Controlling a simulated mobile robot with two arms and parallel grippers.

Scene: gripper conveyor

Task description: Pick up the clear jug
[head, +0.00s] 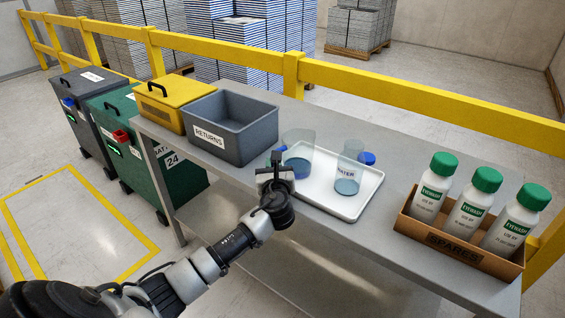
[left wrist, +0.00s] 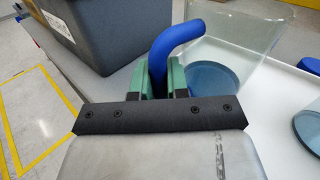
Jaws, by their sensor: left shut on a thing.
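The clear jug (head: 299,148) has a blue base and is at the left end of the white tray (head: 335,208). In the left wrist view the clear jug (left wrist: 240,40) shows its blue handle (left wrist: 176,42) between the green finger pads. My left gripper (head: 276,165) is shut on this handle, on the jug's left side; it also shows in the left wrist view (left wrist: 162,78). I cannot tell whether the jug's base touches the tray. My right gripper is not in view.
A grey RETURNS bin (head: 231,128) and yellow box (head: 172,98) are left on the grey table. A SPARES box (head: 455,246) with eyewash bottles is right. A yellow rail (head: 420,95) runs behind.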

